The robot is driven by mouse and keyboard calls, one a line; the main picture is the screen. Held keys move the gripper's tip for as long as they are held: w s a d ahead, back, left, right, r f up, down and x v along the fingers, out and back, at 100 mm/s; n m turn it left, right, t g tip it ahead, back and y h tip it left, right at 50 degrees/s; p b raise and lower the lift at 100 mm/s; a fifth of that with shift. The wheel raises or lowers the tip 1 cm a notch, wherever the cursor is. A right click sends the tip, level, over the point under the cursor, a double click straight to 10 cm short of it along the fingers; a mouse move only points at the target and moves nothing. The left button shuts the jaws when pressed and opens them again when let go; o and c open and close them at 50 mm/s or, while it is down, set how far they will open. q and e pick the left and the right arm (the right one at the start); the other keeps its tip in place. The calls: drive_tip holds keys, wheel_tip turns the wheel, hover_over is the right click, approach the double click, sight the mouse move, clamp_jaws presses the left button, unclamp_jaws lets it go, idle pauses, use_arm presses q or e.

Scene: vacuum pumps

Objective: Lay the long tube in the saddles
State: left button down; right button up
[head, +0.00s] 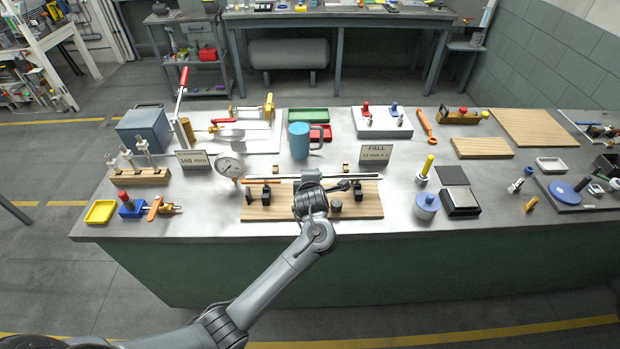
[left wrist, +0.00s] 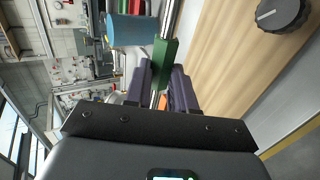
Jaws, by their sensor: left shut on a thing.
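The long tube (head: 352,177) is a thin silver rod lying left to right above the back edge of a wooden board (head: 290,211). My left gripper (head: 310,183) is over the board at the tube's middle. In the left wrist view its dark fingers (left wrist: 162,88) are shut on the tube (left wrist: 169,18), with a green block (left wrist: 162,62) around or against it just beyond the fingertips. Dark uprights (head: 266,195) and (head: 358,190) stand on the board; I cannot tell whether they are the saddles or whether the tube touches them. My right gripper is out of view.
Two small brass pieces (head: 277,169) and (head: 345,168) stand behind the tube. A dark knob (left wrist: 281,12) rises from the board.

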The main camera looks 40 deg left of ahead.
use_arm(q)
wheel_tip(320, 180, down, 4)
drive_tip(key=shift+r+b, duration=0.15)
drive_tip(key=shift+b, duration=1.1)
drive_tip(key=shift+f+b, duration=1)
drive_tip(key=shift+f, duration=0.35)
drive_tip(key=shift+f, duration=0.2)
drive_tip(key=c, duration=0.9)
unclamp_jaws()
drive_tip(key=shift+o, duration=0.2)
drive_tip(key=p+v, duration=0.2)
drive_tip(key=v, duration=0.8)
drive_tip(key=shift+s+d+r, duration=0.15)
drive_tip(key=shift+s+d, duration=0.1)
drive_tip(key=shift+s, duration=0.05)
clamp_jaws()
